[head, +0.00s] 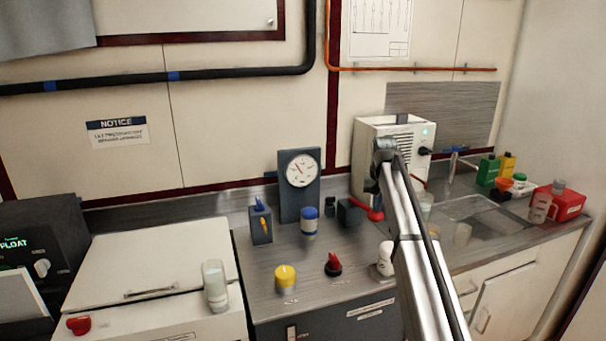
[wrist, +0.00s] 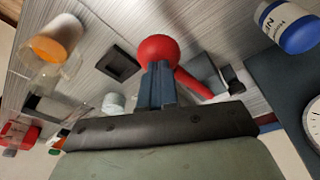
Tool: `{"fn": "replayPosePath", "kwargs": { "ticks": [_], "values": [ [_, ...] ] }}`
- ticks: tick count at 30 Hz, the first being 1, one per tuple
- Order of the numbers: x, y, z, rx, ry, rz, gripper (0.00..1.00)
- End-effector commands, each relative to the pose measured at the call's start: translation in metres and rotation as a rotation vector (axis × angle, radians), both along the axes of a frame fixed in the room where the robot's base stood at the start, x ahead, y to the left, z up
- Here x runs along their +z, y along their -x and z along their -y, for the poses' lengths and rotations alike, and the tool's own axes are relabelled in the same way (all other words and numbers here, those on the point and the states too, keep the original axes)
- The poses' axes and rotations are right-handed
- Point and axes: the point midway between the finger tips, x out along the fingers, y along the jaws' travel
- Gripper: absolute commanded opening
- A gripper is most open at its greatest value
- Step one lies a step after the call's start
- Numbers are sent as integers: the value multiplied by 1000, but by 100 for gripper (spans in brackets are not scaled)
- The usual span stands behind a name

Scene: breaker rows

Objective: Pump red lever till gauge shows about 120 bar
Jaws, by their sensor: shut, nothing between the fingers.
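The red lever (head: 376,214) ends in a round red knob (wrist: 158,48) and joins a dark pump block (head: 349,213) on the counter. In the wrist view my gripper (wrist: 156,70) is shut and empty, its fingertips right at the knob, overlapping its edge; I cannot tell whether they touch. In the head view my arm hides the gripper and part of the lever. The round white gauge (head: 303,170) sits on a dark upright panel. Its needle points up and left; the numbers are too small to read. The gauge edge also shows in the wrist view (wrist: 314,122).
A blue-and-white canister (head: 309,221) stands before the gauge panel. A box with toggles (head: 260,221) is left of it. A white machine (head: 365,150) stands behind the arm; bottles are at right.

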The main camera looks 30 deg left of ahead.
Motion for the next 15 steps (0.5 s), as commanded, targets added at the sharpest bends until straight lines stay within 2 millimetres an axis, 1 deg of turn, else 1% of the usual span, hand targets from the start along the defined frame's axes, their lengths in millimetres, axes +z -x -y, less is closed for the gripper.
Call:
{"fn": "replayPosePath", "kwargs": {
  "ticks": [15],
  "values": [
    [-22, -1, -1, 0, -2, 3, 0]
  ]
}}
